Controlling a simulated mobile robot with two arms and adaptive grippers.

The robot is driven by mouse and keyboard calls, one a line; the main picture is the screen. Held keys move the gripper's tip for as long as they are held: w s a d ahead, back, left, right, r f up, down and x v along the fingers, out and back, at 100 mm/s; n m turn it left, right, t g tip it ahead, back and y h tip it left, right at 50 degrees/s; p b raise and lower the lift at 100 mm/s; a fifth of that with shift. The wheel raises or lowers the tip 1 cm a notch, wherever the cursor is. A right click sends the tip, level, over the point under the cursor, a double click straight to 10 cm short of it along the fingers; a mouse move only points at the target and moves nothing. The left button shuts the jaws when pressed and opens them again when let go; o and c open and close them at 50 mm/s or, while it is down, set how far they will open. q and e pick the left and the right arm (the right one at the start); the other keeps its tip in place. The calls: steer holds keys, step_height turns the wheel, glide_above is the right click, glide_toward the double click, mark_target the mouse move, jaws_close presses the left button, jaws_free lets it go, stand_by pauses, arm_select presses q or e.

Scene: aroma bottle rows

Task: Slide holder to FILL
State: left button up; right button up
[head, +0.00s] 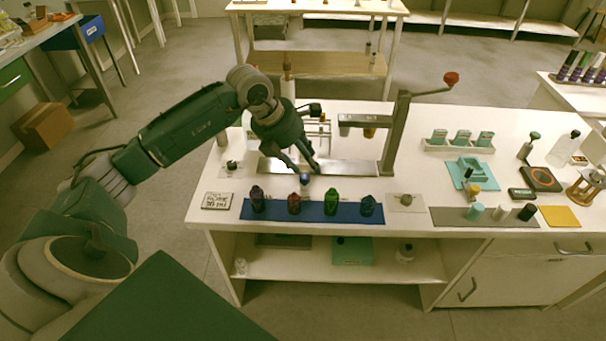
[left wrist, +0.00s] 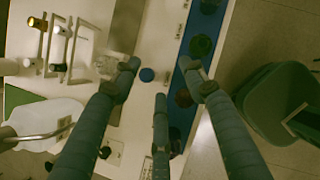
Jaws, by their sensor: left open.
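My left gripper (head: 304,168) is open above the near edge of the metal rail plate (head: 348,168), fingers pointing down. A small blue knob (head: 305,180) is just below the fingertips; I cannot tell whether it belongs to the holder. In the left wrist view the blue knob (left wrist: 147,74) lies between the spread fingers of my left gripper (left wrist: 162,75), with no clear contact. A clear glass-like piece (left wrist: 106,66) shows beside one finger, and may be part of the holder. The holder is otherwise largely hidden by my gripper. No FILL label is readable. My right gripper is out of view.
A blue mat (head: 270,214) with several dark coloured bottles lies along the front edge. A lever press (head: 394,135) with a red-knobbed handle (head: 451,79) stands right of my gripper. A label card (head: 217,200) lies at left. Tabletop right of the press is partly clear.

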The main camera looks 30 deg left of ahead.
mark_target(304, 176)
arm_select(q)
steer(key=shift+g+y, duration=0.3)
steer(key=shift+y, duration=0.4)
steer(key=w+a+f, duration=0.1)
steer(key=f, duration=0.2)
steer(key=w+a+f+p, duration=0.1)
steer(key=f, duration=0.1)
steer(key=w+f, duration=0.1)
steer(key=f, duration=0.2)
steer(key=shift+a+f, duration=0.35)
steer(key=shift+a, duration=0.05)
steer(key=shift+w+f+p, duration=0.15)
steer(key=shift+f+p, duration=0.15)
steer(key=shift+f, duration=0.2)
jaws_close()
